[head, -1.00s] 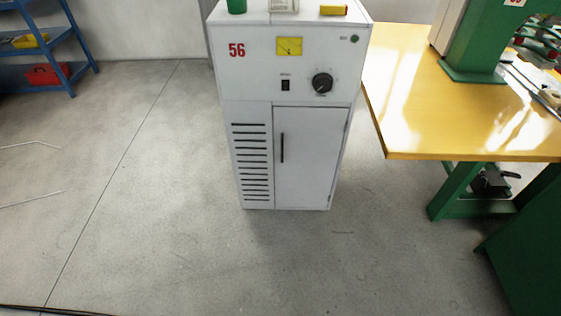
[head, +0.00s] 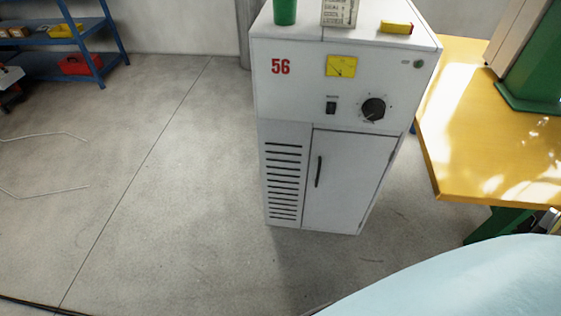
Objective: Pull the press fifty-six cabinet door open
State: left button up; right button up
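The press fifty-six cabinet (head: 287,112) is a white upright box with a red "56" on its front, standing on the floor right of the middle. Its lower door (head: 348,185) is shut, flush with the front. A dark vertical handle (head: 319,171) sits near the door's left edge. Slotted vents are left of the door. Neither of my grippers shows. A pale blue rounded surface at the bottom right seems to be part of my arm; it stands apart from the door in the picture.
A yellow-topped table (head: 480,150) with a green machine (head: 535,75) stands close on the right. A blue shelf (head: 75,48) is at the back left. A green cup (head: 285,12) and a yellow item (head: 397,27) lie on the cabinet.

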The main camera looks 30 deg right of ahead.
aim_at(346, 168)
jog(key=z, duration=0.1)
jog(key=i, duration=0.9)
jog(key=z, duration=0.6)
